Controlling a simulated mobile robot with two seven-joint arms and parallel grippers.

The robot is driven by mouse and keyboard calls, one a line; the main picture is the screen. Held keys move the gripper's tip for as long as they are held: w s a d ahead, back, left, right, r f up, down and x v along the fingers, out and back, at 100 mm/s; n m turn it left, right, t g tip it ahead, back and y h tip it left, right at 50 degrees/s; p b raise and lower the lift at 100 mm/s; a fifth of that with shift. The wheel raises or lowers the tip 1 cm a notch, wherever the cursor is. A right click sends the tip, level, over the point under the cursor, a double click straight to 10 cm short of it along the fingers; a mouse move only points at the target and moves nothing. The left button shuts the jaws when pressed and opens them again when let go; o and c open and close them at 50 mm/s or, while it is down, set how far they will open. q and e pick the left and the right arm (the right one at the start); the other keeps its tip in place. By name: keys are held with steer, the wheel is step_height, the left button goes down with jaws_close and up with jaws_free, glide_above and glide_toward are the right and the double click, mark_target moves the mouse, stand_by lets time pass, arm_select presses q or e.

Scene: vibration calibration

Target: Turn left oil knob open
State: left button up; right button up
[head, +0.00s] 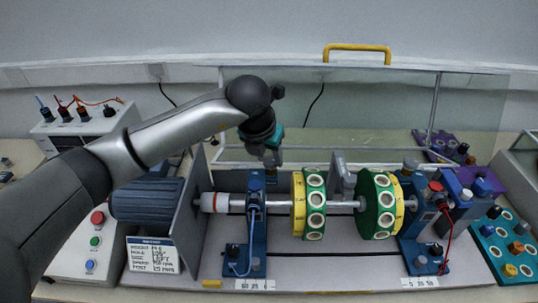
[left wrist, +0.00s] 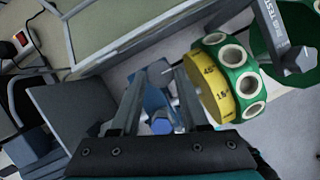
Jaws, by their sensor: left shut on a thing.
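The left blue bearing stand (head: 257,230) holds the shaft at the left of the yellow and green discs. My left gripper (head: 270,162) reaches down from above onto the top of this stand and is shut on the left oil knob there. The knob is hidden behind the fingers in the head view. In the left wrist view the two grey fingers (left wrist: 159,76) straddle the top of the blue stand (left wrist: 156,101), and the knob cannot be made out clearly. The right oil knob (head: 411,164) sits on top of the right blue stand (head: 424,235). My right gripper is not in view.
The left green and yellow disc (head: 314,205) stands close to the right of my left gripper. A blue motor (head: 147,202) and grey plate lie left. A clear guard with a yellow handle (head: 357,47) stands open behind. A control box (head: 92,245) is front left.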

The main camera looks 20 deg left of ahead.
arm_select(q)
jaws_close()
steer(key=m+h+b, duration=0.1)
steer(key=m+b, duration=0.1)
steer(key=m, duration=0.1)
steer(key=shift+w+a+f+b, duration=0.1)
steer(key=shift+a+b, duration=0.1)
steer(key=shift+b, duration=0.2)
steer(key=m+g+h+b, duration=0.1)
steer(key=m+b, duration=0.1)
steer(key=m, duration=0.2)
steer(key=shift+a, duration=0.1)
steer(key=m, duration=0.1)
steer(key=m+g+h+b, duration=0.1)
steer(key=m, duration=0.3)
steer(key=shift+w+a+g+h+b, duration=0.1)
steer(key=shift+w+g+h+b, duration=0.2)
steer(key=m+g, duration=0.1)
steer(key=m, duration=0.2)
steer(key=m+g+b, duration=0.1)
steer(key=m, duration=0.2)
steer(key=shift+w, duration=0.2)
steer(key=o, duration=0.8)
jaws_free()
steer(key=shift+c, duration=0.2)
